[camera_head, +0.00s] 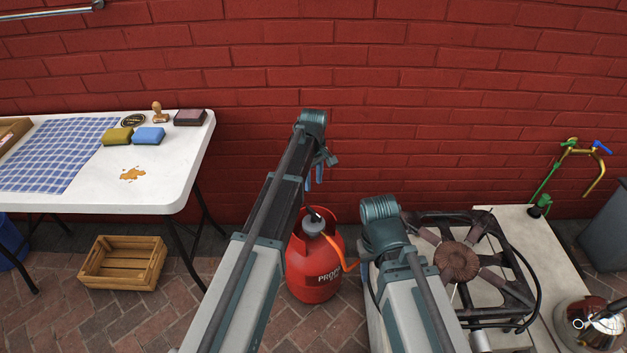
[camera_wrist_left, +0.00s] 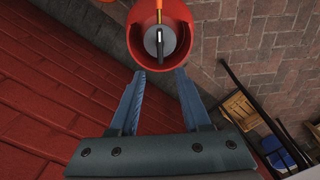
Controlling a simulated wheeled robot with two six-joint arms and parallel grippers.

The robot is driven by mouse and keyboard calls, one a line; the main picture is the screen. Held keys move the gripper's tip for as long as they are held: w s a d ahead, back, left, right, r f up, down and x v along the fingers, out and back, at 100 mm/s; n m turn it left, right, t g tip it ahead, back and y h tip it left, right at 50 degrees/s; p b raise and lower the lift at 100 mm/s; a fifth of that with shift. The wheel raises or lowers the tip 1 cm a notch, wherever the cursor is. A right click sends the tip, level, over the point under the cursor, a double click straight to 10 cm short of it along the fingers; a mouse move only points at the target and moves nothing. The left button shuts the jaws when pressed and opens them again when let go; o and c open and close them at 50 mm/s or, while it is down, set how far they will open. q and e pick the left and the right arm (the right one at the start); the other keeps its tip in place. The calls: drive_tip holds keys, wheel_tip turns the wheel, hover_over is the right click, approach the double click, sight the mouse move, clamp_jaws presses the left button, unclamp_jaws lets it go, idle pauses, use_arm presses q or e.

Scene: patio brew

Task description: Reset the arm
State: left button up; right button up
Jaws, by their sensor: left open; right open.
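My left arm reaches up the middle of the head view. My left gripper (camera_head: 316,176) hangs from its far end, in front of the red brick wall. In the left wrist view its two blue fingers (camera_wrist_left: 160,74) are apart with nothing held between them. The red gas bottle (camera_head: 316,281) stands below, partly behind my left arm. It also shows beyond the fingertips in the left wrist view (camera_wrist_left: 160,112). My right arm (camera_head: 397,265) comes up from the bottom, in front of the stove's left side. Its gripper is hidden in the head view.
A white table (camera_head: 170,185) at left holds a checked cloth (camera_head: 60,150), sponges, a stamp and an orange-brown spill (camera_head: 132,174). A wooden crate (camera_head: 123,263) is on the brick floor. At right are a burner (camera_head: 459,262), a tap (camera_head: 570,150) and a shiny kettle (camera_head: 590,322).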

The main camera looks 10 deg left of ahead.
use_arm(q)
drive_tip(key=s+d+m, duration=0.3)
drive_tip(key=s+m, duration=0.2)
drive_tip(key=s, duration=0.5)
drive_tip(key=s+d+m+y, duration=0.1)
drive_tip(key=s+d+m, duration=0.3)
drive_tip(key=s, duration=0.6)
drive_tip(key=s+d+m, duration=0.2)
drive_tip(key=s+m, duration=0.4)
drive_tip(key=s, duration=0.4)
wheel_tip(320, 180, up, 18)
drive_tip(key=w+p, duration=0.1)
drive_tip(key=p, duration=1.7)
drive_tip(key=shift+w+a, duration=0.15)
drive_tip(key=shift+w, duration=0.2)
